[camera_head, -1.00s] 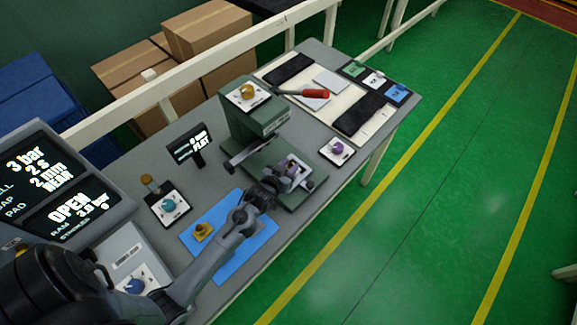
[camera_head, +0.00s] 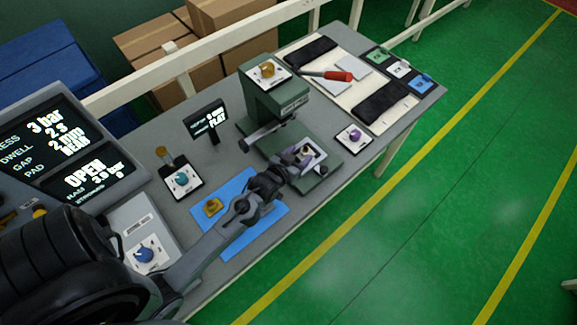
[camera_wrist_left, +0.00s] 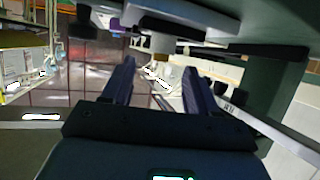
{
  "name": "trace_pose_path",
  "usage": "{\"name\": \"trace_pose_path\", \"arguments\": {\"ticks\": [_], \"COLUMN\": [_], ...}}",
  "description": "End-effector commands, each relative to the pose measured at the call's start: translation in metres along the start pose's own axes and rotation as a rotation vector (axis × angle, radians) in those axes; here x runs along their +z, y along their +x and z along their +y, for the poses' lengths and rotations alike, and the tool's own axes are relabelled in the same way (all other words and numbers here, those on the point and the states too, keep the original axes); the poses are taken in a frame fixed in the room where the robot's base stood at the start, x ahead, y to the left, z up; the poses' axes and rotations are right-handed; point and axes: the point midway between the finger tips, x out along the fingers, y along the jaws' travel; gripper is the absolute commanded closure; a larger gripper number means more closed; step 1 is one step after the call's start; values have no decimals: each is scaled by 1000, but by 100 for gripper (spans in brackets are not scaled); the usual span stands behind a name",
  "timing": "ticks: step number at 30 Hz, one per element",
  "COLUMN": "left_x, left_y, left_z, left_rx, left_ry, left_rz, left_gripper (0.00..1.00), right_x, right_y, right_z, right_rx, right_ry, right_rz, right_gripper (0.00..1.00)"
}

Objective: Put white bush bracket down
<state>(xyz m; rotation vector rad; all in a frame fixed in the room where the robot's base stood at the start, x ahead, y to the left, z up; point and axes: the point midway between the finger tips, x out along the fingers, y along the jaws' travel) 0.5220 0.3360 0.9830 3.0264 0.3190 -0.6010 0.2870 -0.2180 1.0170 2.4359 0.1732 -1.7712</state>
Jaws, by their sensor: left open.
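A small pale piece with a dark, purplish middle (camera_head: 308,154) lies on the bed of the green press (camera_head: 276,100); it may be the white bush bracket, but it is too small to be sure. My left gripper (camera_head: 290,168) is just to the lower left of it, at the front of the press. In the left wrist view its two fingers (camera_wrist_left: 160,72) stand apart with nothing between them. A white plate with a tan stub (camera_wrist_left: 160,42) shows beyond the fingertips; I cannot tell what it is. My right gripper is not in view.
A blue mat (camera_head: 236,245) with a yellow part (camera_head: 212,207) lies under my left arm. A teal-knob box (camera_head: 181,181) and a purple-knob box (camera_head: 352,137) flank the press.

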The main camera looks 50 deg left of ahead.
Motion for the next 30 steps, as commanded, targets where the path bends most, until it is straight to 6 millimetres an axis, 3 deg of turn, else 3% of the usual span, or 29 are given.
{"name": "trace_pose_path", "arguments": {"ticks": [6,14,20,23,30], "left_x": [4,5,16,28,55], "left_y": [-40,-68,-92,-116,-193], "left_z": [3,5,24,40,63], "left_rx": [1,5,64,112,204], "left_ry": [-1,2,43,86,217], "left_rz": [-2,-12,-164,-306,-647], "left_gripper": [41,41,41,41,41], "right_x": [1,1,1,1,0], "right_y": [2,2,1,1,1], "right_z": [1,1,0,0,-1], "right_rx": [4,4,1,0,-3], "right_ry": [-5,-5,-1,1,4], "right_rz": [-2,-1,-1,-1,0], "right_gripper": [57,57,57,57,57]}}
